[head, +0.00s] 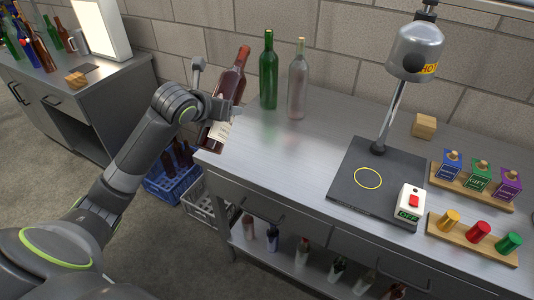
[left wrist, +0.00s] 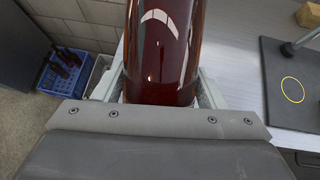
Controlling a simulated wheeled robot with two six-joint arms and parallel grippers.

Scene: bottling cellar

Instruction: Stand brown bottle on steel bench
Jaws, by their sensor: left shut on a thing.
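The brown bottle (head: 233,86) with a pale label is tilted, its neck leaning right, at the left end of the steel bench (head: 275,148). My left gripper (head: 218,108) is shut around its body. In the left wrist view the brown bottle (left wrist: 163,50) fills the space between the fingers of my left gripper (left wrist: 165,95). The bottle's base looks to be off the bench's left edge, held in the air. My right gripper does not show.
A green bottle (head: 268,75) and a clear bottle (head: 297,85) stand on the bench by the wall, right of the held bottle. A dark plate (head: 372,190) with a lamp (head: 415,52) and a switch box (head: 410,203) lies further right. Blue crate (head: 165,188) stands on the floor.

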